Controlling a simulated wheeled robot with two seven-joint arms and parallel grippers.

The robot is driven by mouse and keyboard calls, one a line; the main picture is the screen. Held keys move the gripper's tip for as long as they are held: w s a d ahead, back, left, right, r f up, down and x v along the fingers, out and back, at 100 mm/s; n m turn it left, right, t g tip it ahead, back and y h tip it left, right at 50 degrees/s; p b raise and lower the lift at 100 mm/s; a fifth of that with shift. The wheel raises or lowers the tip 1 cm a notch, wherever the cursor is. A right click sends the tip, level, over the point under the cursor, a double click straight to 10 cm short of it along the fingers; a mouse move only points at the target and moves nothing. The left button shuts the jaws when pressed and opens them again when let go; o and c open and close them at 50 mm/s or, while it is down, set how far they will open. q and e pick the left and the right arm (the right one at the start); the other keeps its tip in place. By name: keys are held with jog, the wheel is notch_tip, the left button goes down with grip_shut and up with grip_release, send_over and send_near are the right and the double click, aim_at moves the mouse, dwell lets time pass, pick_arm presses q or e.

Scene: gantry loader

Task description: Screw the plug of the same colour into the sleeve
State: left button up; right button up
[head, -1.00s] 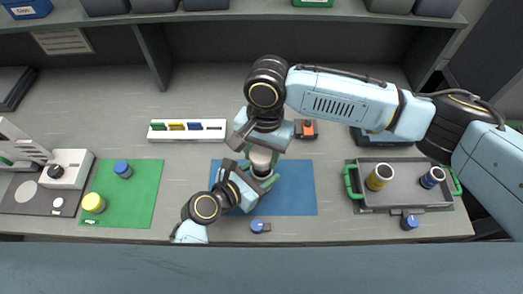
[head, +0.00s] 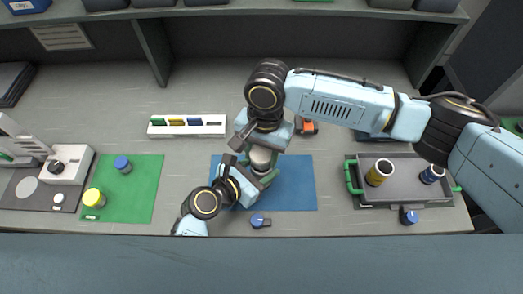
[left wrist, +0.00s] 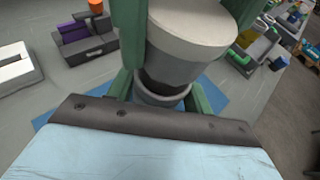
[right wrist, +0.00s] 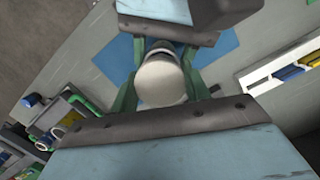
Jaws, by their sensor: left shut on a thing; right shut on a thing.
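My right gripper (head: 262,157) is above the blue mat, shut on a grey cylinder with a pale round top (right wrist: 162,84). My left gripper (head: 257,177) comes in low from the front left, shut on a grey ring-like part (left wrist: 163,97) directly under that cylinder. In the left wrist view the upper grey part (left wrist: 187,55) stands upright over the lower ring, with a dark band where they meet. I cannot tell how far one sits inside the other, or which is plug and which is sleeve. Green fingers cover their sides.
A green mat (head: 145,190) at left holds a blue-topped cylinder (head: 123,165) and a yellow one (head: 94,197). A grey tray (head: 405,195) at right holds yellow (head: 379,172) and blue (head: 432,174) cylinders. A white rack (head: 187,132) stands behind.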

jog(key=shift+f, duration=0.55)
jog(key=m, duration=0.5)
jog(key=shift+s+a+f+y, duration=0.1)
jog(key=shift+s+y, duration=0.05)
jog(key=shift+y, duration=0.25)
jog(key=m, duration=0.4)
jog(key=shift+t, duration=0.4)
jog(key=m, duration=0.4)
jog(key=shift+a+m+t, duration=0.1)
jog(key=shift+m+t, duration=0.3)
jog(key=m, duration=0.4)
jog(key=shift+a+t, duration=0.2)
jog(key=shift+t, duration=0.2)
jog(key=shift+d+m, duration=0.1)
jog(key=shift+m, duration=1)
jog(key=shift+w+d+m, duration=0.2)
jog(key=shift+m, duration=0.1)
